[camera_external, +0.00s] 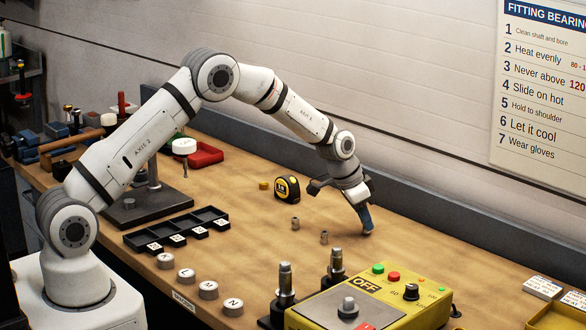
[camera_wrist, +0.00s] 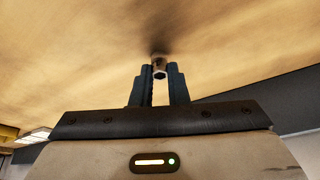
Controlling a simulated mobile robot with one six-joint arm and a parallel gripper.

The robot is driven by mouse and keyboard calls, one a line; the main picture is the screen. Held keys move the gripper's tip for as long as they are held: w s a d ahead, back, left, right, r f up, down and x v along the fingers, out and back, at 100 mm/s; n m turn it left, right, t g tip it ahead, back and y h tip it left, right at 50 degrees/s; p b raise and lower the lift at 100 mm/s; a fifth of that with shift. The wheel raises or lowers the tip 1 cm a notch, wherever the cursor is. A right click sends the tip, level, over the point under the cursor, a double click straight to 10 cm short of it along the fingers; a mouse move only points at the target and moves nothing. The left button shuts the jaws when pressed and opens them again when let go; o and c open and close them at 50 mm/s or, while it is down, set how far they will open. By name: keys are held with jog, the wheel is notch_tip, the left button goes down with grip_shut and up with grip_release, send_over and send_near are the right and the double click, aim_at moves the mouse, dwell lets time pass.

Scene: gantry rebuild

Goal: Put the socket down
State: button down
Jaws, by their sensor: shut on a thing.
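My gripper (camera_external: 367,228) reaches down to the wooden bench right of centre, its blue-grey fingers tilted. In the wrist view my gripper (camera_wrist: 160,72) is shut on a small metal socket (camera_wrist: 159,65) between its fingertips. A dark shadow on the wood lies right by the socket, so it is close to the bench; I cannot tell whether it touches. In the external view the fingers hide the held socket. Two other small metal sockets, one (camera_external: 295,223) and another (camera_external: 324,237), stand on the bench to the left of my gripper.
A tape measure (camera_external: 287,188) and a small brass piece (camera_external: 263,185) lie left of the gripper. A black compartment tray (camera_external: 190,222) is further left. A yellow control box (camera_external: 420,318) and two dark posts stand in front. A grey ledge (camera_external: 450,205) runs behind. Bare wood surrounds the fingertips.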

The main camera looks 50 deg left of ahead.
notch_tip(320, 180, up, 9)
jog(key=b, duration=0.3)
jog(key=s+d+b, duration=0.2)
jog(key=s+b, duration=0.3)
jog(key=s, duration=0.5)
notch_tip(320, 180, down, 9)
jog(key=shift+p, duration=0.95)
jog(key=shift+f, duration=0.15)
jog(key=shift+f, duration=0.1)
jog(key=shift+f+b, duration=0.15)
jog(key=shift+b, duration=0.15)
jog(key=c, duration=1.4)
grip_release()
